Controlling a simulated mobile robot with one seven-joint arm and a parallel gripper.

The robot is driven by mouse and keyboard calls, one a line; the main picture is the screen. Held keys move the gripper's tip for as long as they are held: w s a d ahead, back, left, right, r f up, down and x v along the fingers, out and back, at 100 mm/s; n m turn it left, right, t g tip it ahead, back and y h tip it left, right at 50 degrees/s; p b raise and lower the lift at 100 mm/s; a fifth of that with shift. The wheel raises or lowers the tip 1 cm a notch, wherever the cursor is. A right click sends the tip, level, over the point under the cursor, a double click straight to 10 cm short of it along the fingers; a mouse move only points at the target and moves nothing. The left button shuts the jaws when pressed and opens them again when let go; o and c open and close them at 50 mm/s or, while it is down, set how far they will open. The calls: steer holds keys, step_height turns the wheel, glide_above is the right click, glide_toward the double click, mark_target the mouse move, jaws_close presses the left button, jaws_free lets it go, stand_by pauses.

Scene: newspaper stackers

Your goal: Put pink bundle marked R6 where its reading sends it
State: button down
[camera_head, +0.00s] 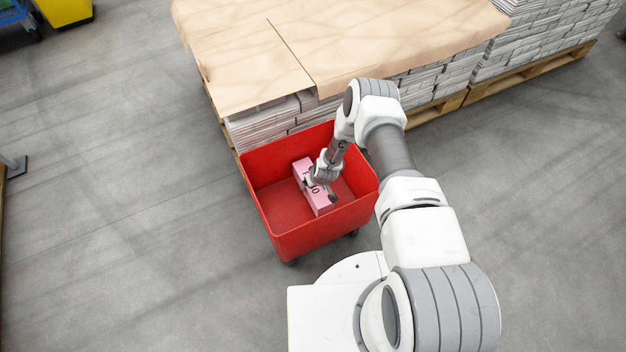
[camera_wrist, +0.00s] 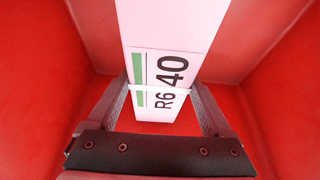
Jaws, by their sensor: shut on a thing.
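The pink bundle (camera_head: 300,171) is inside a red wheeled bin (camera_head: 289,238). In the wrist view the bundle (camera_wrist: 170,28) shows the marking R6, the number 40, a green bar and a white strap around it. My gripper (camera_head: 320,181) reaches down into the bin and is shut on the bundle, with one finger on each side of it in the wrist view (camera_wrist: 162,98). Red bin walls (camera_wrist: 45,80) surround the bundle in the wrist view. I cannot tell whether the bundle touches the bin floor.
Stacked newspapers (camera_head: 265,123) on pallets (camera_head: 448,106), partly under brown paper sheets (camera_head: 370,30), stand right behind the bin. A yellow container (camera_head: 66,11) is at the top left. The grey floor (camera_head: 110,190) to the left is mostly clear.

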steer(key=shift+w+f+b, duration=0.1)
steer(key=shift+f+b, duration=0.6)
steer(key=shift+f, duration=1.15)
steer(key=shift+f, duration=0.15)
jaws_free()
